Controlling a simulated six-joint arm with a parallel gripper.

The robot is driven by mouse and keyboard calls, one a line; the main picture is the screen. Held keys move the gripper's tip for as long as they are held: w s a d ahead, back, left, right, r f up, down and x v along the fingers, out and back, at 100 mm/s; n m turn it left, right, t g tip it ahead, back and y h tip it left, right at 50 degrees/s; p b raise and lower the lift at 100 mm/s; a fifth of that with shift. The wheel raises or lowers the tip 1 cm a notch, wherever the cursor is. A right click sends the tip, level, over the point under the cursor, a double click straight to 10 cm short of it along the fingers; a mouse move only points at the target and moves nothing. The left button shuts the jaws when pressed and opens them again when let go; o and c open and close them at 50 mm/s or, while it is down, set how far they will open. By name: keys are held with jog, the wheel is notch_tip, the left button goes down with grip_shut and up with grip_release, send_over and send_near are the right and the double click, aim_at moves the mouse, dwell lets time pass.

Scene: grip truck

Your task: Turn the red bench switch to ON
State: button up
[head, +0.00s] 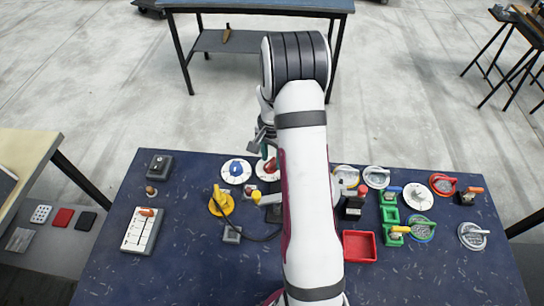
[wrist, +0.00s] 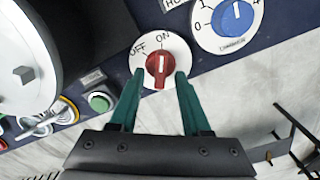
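The red switch knob (wrist: 158,65) sits on a white round dial marked OFF at left and ON at upper right. Its pale pointer line appears to point up, nearer ON than OFF. My gripper (wrist: 161,77) is open, with its two green fingers on either side of the knob's near end. I see gaps there and cannot tell any contact. In the head view the red switch (head: 271,166) is at the far edge of the blue bench, partly hidden by my arm and gripper (head: 264,153).
A blue dial (wrist: 236,17) is beside the red one. A green button (wrist: 99,102) is at the left of the wrist view. The bench (head: 180,265) also carries a yellow valve (head: 220,203), a red tray (head: 360,246) and several other fixtures. Its front is mostly bare.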

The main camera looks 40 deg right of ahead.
notch_tip(320, 180, up, 16)
dwell(0.4)
jog(key=shift+f, duration=0.1)
jog(key=s+a+r+n+y, duration=0.1)
jog(key=s+a+r+n, duration=0.2)
jog(key=s+a, duration=0.5)
jog(key=s+a+r+n, duration=0.3)
jog(key=s+a, duration=0.2)
jog(key=a, duration=0.7)
jog(key=s+a+f+n, duration=0.2)
jog(key=s+a, duration=0.3)
jog(key=s, duration=0.4)
jog(key=shift+s+a+f+n+y, duration=0.2)
jog(key=shift+a+f+n+y, duration=0.2)
jog(key=shift+n, duration=0.5)
